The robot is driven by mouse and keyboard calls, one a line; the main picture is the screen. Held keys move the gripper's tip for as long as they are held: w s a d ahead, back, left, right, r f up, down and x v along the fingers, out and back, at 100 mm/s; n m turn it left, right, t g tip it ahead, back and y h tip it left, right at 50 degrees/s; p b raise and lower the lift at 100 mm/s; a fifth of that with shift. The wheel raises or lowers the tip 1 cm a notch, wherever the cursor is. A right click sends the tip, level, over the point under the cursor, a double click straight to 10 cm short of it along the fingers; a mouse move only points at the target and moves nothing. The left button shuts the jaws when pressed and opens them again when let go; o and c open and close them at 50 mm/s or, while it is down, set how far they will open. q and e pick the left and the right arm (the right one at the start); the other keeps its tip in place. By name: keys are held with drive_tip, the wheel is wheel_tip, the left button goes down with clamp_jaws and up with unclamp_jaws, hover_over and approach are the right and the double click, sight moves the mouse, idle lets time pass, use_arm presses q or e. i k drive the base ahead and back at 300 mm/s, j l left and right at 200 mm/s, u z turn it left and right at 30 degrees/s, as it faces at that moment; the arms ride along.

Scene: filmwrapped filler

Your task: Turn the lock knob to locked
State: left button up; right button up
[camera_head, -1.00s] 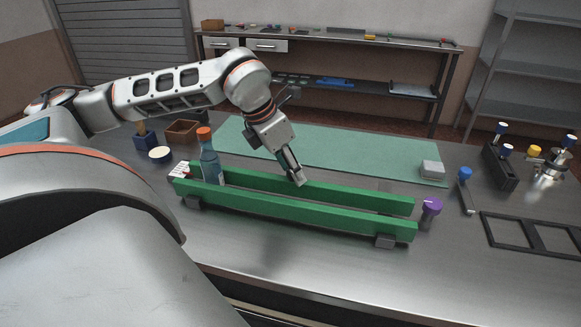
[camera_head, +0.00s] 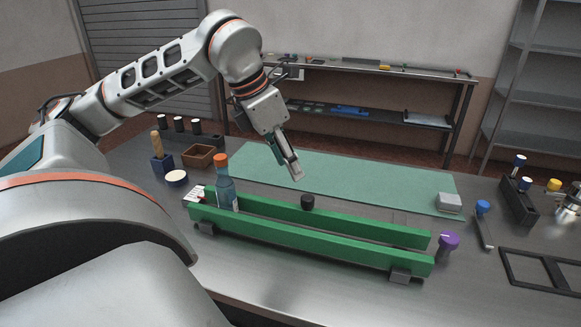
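A small black knob (camera_head: 307,202) shows at the rear green rail, near its middle. A purple-topped knob (camera_head: 448,242) stands just past the right end of the rails. No label shows which one is the lock knob, and I cannot read a locked or unlocked mark. My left gripper (camera_head: 291,168) points down, above and slightly left of the black knob, apart from it. It seems to hold nothing; its finger gap is not clear. My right gripper is not in view.
Two long green rails (camera_head: 300,237) run across the metal table. A bottle with an orange cap (camera_head: 225,185) stands at their left end. A green mat (camera_head: 350,182) lies behind. A blue-topped part (camera_head: 483,208) and a black frame (camera_head: 540,272) are at right.

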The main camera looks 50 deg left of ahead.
sight(449, 241)
drive_tip(key=k, duration=1)
